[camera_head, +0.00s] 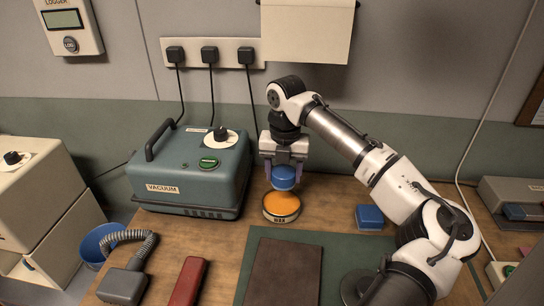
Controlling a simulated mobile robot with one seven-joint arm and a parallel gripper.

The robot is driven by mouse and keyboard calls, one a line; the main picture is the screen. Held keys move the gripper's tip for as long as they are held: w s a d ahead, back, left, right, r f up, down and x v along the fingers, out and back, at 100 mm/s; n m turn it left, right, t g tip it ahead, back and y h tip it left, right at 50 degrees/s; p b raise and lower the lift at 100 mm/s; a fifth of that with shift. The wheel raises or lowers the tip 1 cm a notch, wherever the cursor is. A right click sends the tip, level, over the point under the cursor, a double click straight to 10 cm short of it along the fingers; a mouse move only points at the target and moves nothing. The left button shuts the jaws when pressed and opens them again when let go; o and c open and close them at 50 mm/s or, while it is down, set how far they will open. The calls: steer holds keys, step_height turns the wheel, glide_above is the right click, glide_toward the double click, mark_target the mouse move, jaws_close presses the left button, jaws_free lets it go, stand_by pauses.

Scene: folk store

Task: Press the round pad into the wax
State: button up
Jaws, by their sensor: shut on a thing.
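My gripper (284,168) is shut on a blue round pad (284,177). The pad hangs directly over the orange wax (281,204), which fills a low round tin with a small label on its front. The pad's lower edge looks very close to the far part of the wax. I cannot tell from this view whether they touch. The pad's upper part is partly hidden between the fingers.
A blue-grey vacuum (190,165) stands left of the wax, its hose (137,245) in front. A dark brown slab (283,272) lies on a green mat (335,257). A small blue block (369,217) sits right of the wax. A red object (188,281) lies in front.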

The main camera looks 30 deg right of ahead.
mark_target(281, 203)
steer(key=shift+w+a+f, duration=0.1)
steer(key=shift+a+f, duration=0.05)
steer(key=shift+f, duration=0.15)
step_height(281, 203, down, 6)
steer(key=b, duration=0.5)
steer(key=shift+r+b, duration=0.1)
steer(key=shift+b, duration=0.3)
steer(key=shift+f, duration=0.45)
stand_by(0.6)
steer(key=shift+f+p, duration=0.1)
steer(key=shift+p, duration=0.25)
stand_by(1.7)
step_height(281, 203, up, 7)
steer(key=p, duration=0.7)
stand_by(0.6)
